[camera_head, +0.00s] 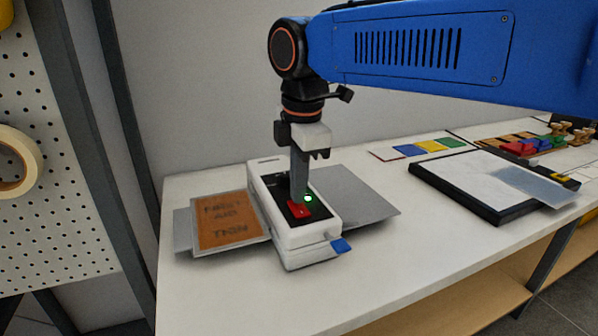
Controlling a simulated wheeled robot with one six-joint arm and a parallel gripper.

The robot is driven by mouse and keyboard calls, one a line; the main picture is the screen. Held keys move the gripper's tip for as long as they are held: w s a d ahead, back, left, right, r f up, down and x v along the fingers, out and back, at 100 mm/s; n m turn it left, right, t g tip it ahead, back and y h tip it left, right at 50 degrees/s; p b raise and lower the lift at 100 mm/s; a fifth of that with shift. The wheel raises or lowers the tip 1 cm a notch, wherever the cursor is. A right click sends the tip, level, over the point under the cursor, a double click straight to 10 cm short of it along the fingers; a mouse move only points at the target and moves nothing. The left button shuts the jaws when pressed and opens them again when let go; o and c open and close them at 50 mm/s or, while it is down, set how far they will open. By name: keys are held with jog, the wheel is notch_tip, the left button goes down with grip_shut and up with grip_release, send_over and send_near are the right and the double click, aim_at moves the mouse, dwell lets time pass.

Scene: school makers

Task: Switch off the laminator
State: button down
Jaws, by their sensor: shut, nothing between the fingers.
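The laminator (311,239) is a white box with a black top panel, standing near the left end of the white table. A red rocker switch (300,210) sits on its panel, with a green light (308,199) lit beside it. A blue tab (341,245) sticks out at its front right corner. My gripper (298,198) points straight down over the panel, fingers shut and empty. Its tips are at or just above the far edge of the red switch and hide part of it. I cannot tell whether they touch.
An orange sheet in a pouch (222,222) lies left of the laminator, and a grey plate (360,195) lies right. A black-framed white board (480,180) and coloured pieces (530,145) lie farther right. The table's front middle (380,270) is clear. A pegboard (60,170) stands at left.

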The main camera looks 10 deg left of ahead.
aim_at(304, 214)
jog(key=shift+f, duration=0.25)
jog(key=shift+f, duration=0.2)
dwell(0.3)
jog(key=shift+s+d+r, duration=0.15)
jog(key=shift+s+d, duration=0.25)
jog(key=shift+s, duration=0.2)
jog(key=shift+r, duration=0.15)
notch_tip(304, 214, up, 14)
jog(key=s, duration=0.1)
jog(key=shift+s+d+f, duration=0.2)
jog(key=shift+d, duration=0.25)
dwell(0.3)
